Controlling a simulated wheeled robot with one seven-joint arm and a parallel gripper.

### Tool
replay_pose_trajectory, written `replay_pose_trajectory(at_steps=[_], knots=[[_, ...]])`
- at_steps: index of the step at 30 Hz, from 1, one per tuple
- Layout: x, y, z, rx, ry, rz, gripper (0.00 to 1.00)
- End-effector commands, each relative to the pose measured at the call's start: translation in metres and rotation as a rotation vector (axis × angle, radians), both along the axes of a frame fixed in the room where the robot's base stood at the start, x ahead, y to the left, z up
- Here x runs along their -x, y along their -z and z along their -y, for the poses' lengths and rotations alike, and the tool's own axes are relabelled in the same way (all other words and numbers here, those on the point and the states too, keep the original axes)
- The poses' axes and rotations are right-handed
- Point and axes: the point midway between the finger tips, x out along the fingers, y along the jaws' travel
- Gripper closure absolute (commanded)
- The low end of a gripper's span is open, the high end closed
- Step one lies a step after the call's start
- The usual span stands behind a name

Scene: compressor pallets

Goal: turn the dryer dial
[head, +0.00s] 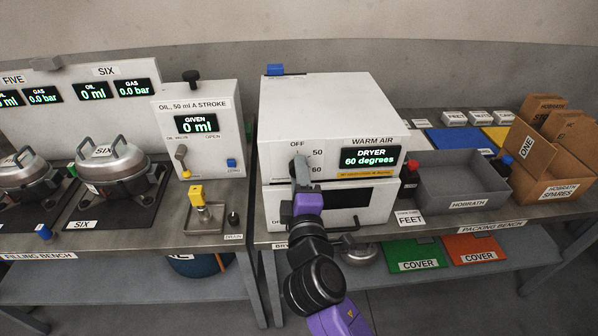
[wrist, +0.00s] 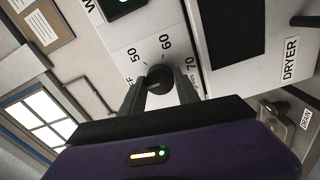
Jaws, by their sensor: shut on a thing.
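The dryer (head: 330,110) is a white box on the packing bench, with a lit display (head: 366,156) reading "DRYER 60 degrees".
A grey crate (head: 465,183) and a cardboard box (head: 545,160) stand right of the dryer. A dark handle (head: 343,233) juts out low on the dryer's front.

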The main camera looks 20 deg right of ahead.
Motion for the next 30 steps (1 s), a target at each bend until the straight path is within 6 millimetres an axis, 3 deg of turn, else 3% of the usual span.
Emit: replay_pose_trajectory(at_steps=[12, 13, 16, 26, 30], knots=[[0.0, -0.001, -0.002, 0.01, -0.004, 0.0, 1.0], [0.0, -0.001, -0.002, 0.01, -0.004, 0.0, 0.61], [0.0, -0.001, -0.002, 0.008, -0.003, 0.0, 0.41], [0.001, 0.0, -0.001, 0.008, -0.002, -0.002, 0.41], [0.013, 0.003, -0.005, 0.007, -0.002, -0.003, 0.41]])
